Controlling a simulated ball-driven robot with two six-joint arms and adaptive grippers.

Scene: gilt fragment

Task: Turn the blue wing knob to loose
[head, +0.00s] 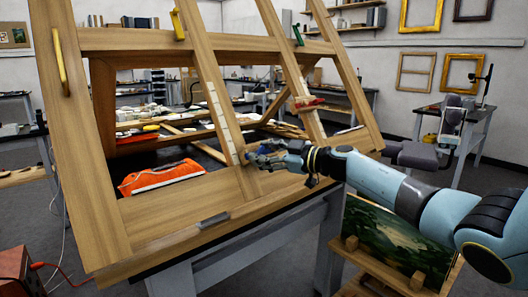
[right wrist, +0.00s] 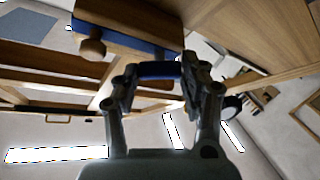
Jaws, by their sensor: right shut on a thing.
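A large slanted wooden frame (head: 165,215) stands on a bench. My right gripper (head: 252,157) reaches the lower crossbar of the frame, beside a slanted upright with a pale marked strip (head: 218,118). In the right wrist view, the same gripper (right wrist: 160,73) is shut on a blue piece (right wrist: 160,69), which looks like the wing knob and spans between the fingertips. In that view a wooden block with a blue underside (right wrist: 126,38) lies just beyond it. The knob's turned position cannot be told. In the head view the fingers hide it. My left gripper is not in view.
A red clamp-like piece (head: 306,104) is on the right upright. An orange bag (head: 160,177) lies behind the lower crossbar, and a grey block (head: 213,221) rests on the crossbar. A painting (head: 398,240) stands below my right arm. A round wooden knob (right wrist: 92,48) sits near the fingers.

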